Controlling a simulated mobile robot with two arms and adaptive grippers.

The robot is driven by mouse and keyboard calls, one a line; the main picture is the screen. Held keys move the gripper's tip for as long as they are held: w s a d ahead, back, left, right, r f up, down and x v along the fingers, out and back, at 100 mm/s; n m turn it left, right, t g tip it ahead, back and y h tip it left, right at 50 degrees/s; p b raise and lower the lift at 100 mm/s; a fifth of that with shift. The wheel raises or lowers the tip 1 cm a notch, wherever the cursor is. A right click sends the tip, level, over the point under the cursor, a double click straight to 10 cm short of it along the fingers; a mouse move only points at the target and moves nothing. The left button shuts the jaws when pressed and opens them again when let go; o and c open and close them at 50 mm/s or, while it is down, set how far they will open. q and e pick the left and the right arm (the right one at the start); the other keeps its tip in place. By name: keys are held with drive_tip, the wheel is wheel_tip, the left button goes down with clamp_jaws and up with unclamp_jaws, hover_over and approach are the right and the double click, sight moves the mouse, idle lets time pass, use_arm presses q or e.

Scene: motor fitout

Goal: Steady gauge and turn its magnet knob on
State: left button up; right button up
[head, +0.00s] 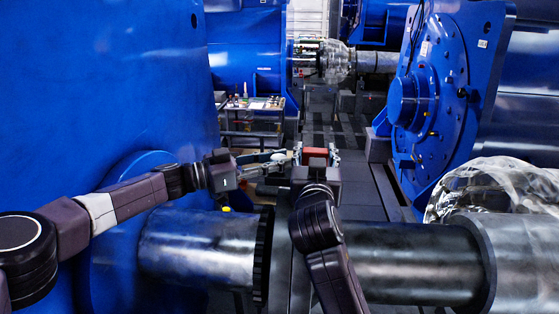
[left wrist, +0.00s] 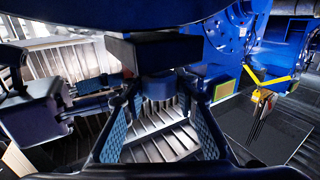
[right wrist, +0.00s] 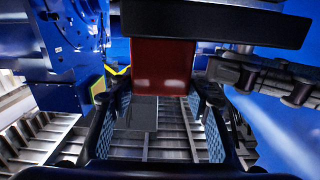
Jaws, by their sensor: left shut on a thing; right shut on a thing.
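A red block (head: 316,153), which looks like the gauge's body, sits between the fingers of my right gripper (head: 318,158). In the right wrist view the red block (right wrist: 162,66) fills the gap between the blue-padded fingertips, so the gripper is shut on it. My left gripper (head: 283,157) reaches in from the left, just left of the red block. In the left wrist view a small dark blue piece (left wrist: 157,88) is between its fingers, and it is shut on it. Whether this piece is the magnet knob, and which way it is turned, I cannot tell.
A thick metal shaft (head: 410,262) lies across the foreground. A large blue housing (head: 110,80) stands at left, a blue machine (head: 435,95) at right. A workbench (head: 262,103) with small items is behind. Clear wrap (head: 495,187) lies at right.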

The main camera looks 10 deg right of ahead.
use_arm(q)
drive_tip(key=o, duration=1.2)
drive_tip(key=shift+w+a, duration=0.1)
drive_tip(key=shift+a, duration=0.2)
drive_tip(key=shift+d, duration=0.1)
drive_tip(key=v, duration=1.2)
drive_tip(key=shift+c, duration=0.2)
